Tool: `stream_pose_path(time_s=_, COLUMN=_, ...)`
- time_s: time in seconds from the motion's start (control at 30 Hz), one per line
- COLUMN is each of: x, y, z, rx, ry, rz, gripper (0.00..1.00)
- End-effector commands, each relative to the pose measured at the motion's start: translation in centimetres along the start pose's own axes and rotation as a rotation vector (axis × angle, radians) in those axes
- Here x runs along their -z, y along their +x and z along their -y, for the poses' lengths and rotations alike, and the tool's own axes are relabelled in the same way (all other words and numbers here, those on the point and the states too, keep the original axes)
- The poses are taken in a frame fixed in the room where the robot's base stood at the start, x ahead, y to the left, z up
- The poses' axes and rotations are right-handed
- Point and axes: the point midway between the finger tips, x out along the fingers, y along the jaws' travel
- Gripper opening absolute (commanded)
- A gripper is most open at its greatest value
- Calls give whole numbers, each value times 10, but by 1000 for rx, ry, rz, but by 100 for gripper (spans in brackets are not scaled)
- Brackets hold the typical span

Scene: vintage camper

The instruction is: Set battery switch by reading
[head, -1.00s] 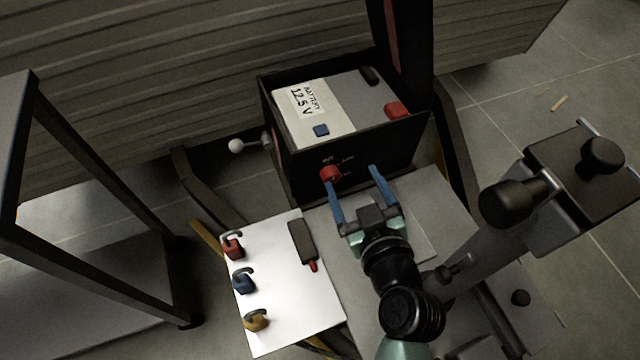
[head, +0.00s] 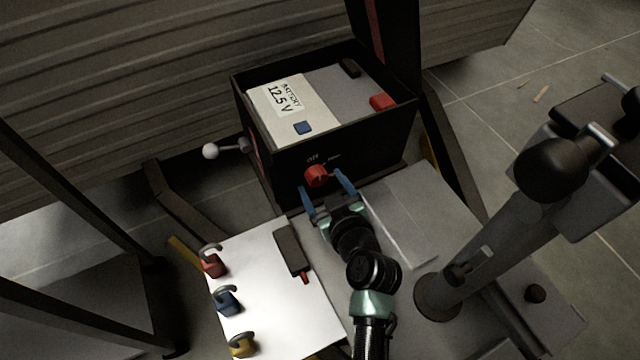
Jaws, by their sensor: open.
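A black battery box (head: 345,145) stands at the middle of the head view. The battery (head: 325,97) inside has a white label (head: 277,95) reading "BATTERY 12.5 V". A red battery switch knob (head: 315,176) sits on the box's front face. White marks are printed above it; "OFF" is legible at upper left, the other mark to its right is too small to read. My gripper (head: 328,192) is open, its two blue fingers pointing at the box front, one on either side of the knob. I cannot tell whether they touch it.
A white board (head: 268,312) at lower left holds red (head: 212,263), blue (head: 226,300) and yellow (head: 241,345) padlocks and a dark red-tipped object (head: 290,250). A white-balled lever (head: 211,151) juts out left of the box. A dark frame stands at far left.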

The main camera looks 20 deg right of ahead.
Motion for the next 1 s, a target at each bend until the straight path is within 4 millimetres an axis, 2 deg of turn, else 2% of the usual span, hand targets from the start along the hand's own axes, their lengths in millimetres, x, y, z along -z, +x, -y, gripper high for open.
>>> stream_pose_path(time_s=0.03, x=-1, y=7, z=0, rx=1, ry=0, rz=-1, gripper=83)
stream_pose_path(time_s=0.2, x=0, y=17, z=1, rx=1, ry=-1, rz=0, gripper=83)
stream_pose_path(time_s=0.5, x=0, y=18, z=1, rx=1, ry=0, rz=1, gripper=81)
stream_pose_path(time_s=0.9, x=0, y=18, z=0, rx=1, ry=0, rz=1, gripper=9)
stream_pose_path(time_s=0.97, x=0, y=18, z=0, rx=1, ry=0, rz=1, gripper=0)
stream_pose_path(time_s=1.0, x=0, y=18, z=0, rx=1, ry=0, rz=1, gripper=0)
